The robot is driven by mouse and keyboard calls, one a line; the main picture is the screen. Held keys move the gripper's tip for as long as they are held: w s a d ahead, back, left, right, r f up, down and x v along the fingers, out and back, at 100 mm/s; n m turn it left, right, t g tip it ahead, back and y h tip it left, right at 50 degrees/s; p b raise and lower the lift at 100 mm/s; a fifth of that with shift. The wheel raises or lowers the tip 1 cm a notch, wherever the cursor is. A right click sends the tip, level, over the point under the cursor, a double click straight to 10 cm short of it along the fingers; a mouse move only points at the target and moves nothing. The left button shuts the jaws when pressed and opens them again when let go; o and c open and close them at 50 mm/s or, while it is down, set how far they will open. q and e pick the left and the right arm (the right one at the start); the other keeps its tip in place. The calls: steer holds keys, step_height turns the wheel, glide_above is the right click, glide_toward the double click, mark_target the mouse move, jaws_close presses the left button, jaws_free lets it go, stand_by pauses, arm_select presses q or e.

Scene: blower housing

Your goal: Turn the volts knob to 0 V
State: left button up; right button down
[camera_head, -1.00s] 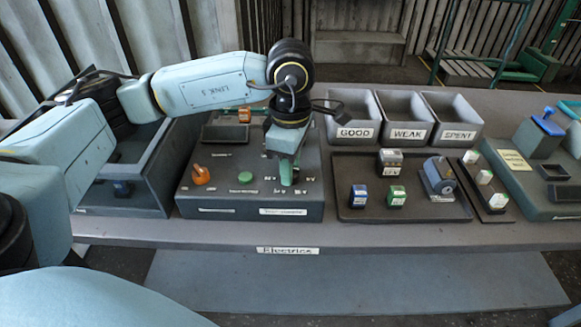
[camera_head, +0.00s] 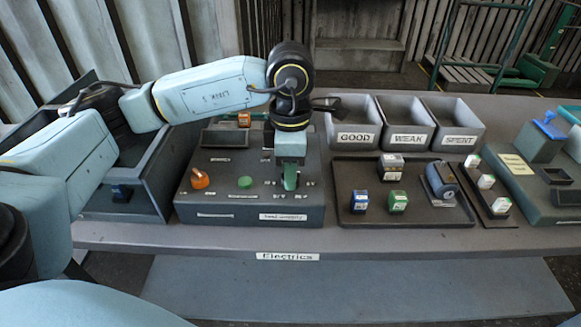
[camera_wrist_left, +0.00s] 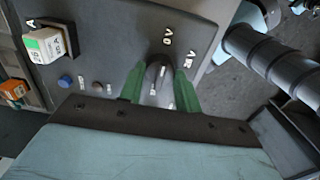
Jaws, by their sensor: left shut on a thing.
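The grey test box (camera_head: 250,210) stands on the bench. My left gripper (camera_head: 290,182) points down at the right part of its top, over the volts knob. In the left wrist view the dark volts knob (camera_wrist_left: 160,68) sits between the green fingers of my left gripper (camera_wrist_left: 160,88), which are shut on it. A "0 V" label (camera_wrist_left: 168,37) lies just beyond the knob, and another volt label (camera_wrist_left: 189,62) lies to its right. The knob looks roughly lined up towards "0 V", but its exact pointing is hard to tell. My right gripper is not in view.
An orange knob (camera_head: 200,178) and a green button (camera_head: 245,182) are on the box's left part. Bins marked GOOD (camera_head: 354,138), WEAK (camera_head: 409,139) and SPENT (camera_head: 460,140) stand behind a dark tray (camera_head: 365,215) with several small blocks.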

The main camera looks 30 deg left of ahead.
arm_select(q)
steer(key=o, duration=1)
step_height(320, 180, up, 14)
steer(key=shift+f+p, duration=0.25)
steer(key=shift+p, duration=0.65)
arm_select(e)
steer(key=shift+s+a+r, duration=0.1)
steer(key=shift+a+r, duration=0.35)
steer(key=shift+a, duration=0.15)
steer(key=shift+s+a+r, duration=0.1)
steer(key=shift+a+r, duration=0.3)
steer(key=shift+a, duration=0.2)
